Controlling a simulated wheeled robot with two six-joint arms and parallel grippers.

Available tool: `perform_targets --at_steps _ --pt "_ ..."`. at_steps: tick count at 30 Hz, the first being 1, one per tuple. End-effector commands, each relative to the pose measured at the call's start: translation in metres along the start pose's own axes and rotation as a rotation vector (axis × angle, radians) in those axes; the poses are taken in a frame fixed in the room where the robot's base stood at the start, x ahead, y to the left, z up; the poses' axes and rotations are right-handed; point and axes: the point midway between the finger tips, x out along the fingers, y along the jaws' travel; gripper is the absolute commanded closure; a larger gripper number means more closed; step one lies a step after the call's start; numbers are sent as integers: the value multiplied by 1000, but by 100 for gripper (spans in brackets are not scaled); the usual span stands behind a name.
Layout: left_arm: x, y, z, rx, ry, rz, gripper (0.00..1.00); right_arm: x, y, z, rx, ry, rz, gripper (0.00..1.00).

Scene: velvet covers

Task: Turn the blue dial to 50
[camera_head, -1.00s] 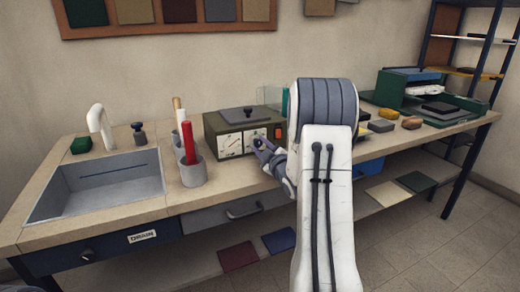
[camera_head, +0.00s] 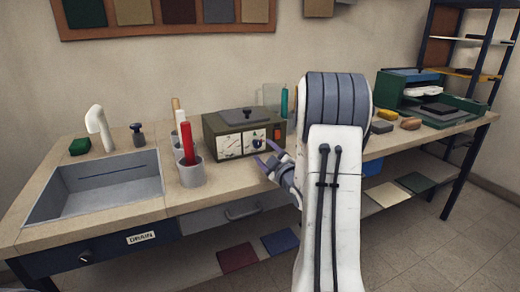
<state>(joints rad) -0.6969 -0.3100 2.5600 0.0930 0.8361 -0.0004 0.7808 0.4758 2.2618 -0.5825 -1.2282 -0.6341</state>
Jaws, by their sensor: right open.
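An olive-brown instrument box (camera_head: 215,128) stands on the bench. Its front has two white scale faces. A small bluish knob, which looks like the blue dial (camera_head: 256,143), sits on the right-hand face; its pointer and the numbers are too small to read. My right gripper (camera_head: 266,153) is open and empty in front of the box's right part, its fingers apart and pointing toward the dial. It looks clear of the dial. My left gripper is not in view.
An orange-red switch (camera_head: 277,132) is on the box's right front, close to my fingers. Left of the box stand grey cups (camera_head: 192,174) with a red rod, then a sink (camera_head: 105,185). A drawer handle (camera_head: 243,211) lies below. My right arm hides part of the bench.

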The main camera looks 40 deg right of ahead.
Motion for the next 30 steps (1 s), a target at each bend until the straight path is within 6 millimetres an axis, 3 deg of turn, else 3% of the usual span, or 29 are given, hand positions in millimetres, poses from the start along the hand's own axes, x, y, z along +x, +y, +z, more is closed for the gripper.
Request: perform_targets --at_steps 6,11,30 --pt "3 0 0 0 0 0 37 -43 0 0 1 -2 2 33" --pt "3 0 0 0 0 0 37 -59 0 0 0 0 1 33" --pt "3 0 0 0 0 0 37 -62 -1 -1 0 3 -2 33"
